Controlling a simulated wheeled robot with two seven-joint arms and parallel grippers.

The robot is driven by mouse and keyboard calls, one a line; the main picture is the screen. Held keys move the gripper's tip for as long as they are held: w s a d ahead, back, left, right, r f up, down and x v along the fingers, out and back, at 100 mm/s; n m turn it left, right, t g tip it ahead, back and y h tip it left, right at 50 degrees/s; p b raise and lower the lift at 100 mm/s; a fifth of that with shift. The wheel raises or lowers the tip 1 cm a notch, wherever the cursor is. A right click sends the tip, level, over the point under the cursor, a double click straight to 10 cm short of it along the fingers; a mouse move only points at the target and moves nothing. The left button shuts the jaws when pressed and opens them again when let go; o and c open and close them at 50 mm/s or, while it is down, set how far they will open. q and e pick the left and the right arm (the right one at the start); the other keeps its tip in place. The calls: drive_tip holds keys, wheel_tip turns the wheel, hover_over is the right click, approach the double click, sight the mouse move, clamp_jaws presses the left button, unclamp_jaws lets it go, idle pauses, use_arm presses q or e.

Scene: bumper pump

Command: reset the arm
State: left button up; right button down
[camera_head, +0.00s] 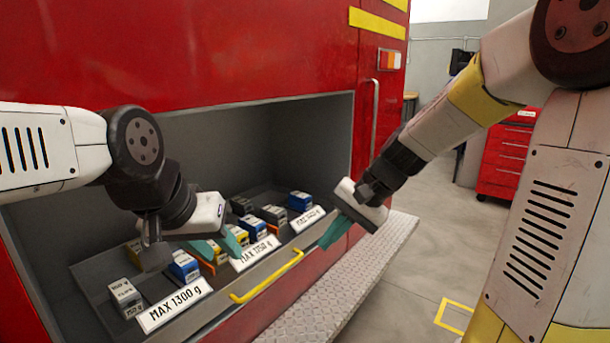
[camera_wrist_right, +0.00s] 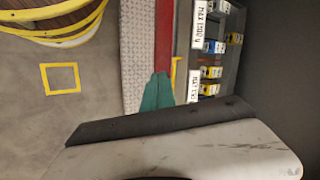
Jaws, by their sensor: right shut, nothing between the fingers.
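My left gripper (camera_head: 219,250) hangs over the open red drawer compartment, and its two teal fingers appear spread apart, with no object clearly held between them. My right gripper (camera_head: 334,232) is shut and empty, in front of the compartment's right end. Its teal fingers also show pressed together in the right wrist view (camera_wrist_right: 157,92). My right arm is bent down from the upper right, and my left arm comes in from the left.
A grey tray holds small boxes, including a white one (camera_head: 125,297) and a blue one (camera_head: 300,201), behind weight labels (camera_head: 174,305). A yellow handle (camera_head: 267,277) fronts it. A metal step (camera_head: 350,287) runs below. Open floor lies right, with a red tool cabinet (camera_head: 505,155).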

drive_tip(key=s+d+r+n+t+h, duration=0.4)
drive_tip(key=s+d+r, duration=0.2)
drive_tip(key=s+d, duration=0.3)
drive_tip(key=s, duration=0.4)
drive_tip(key=shift+r+t, duration=0.15)
drive_tip(key=shift+t, duration=0.15)
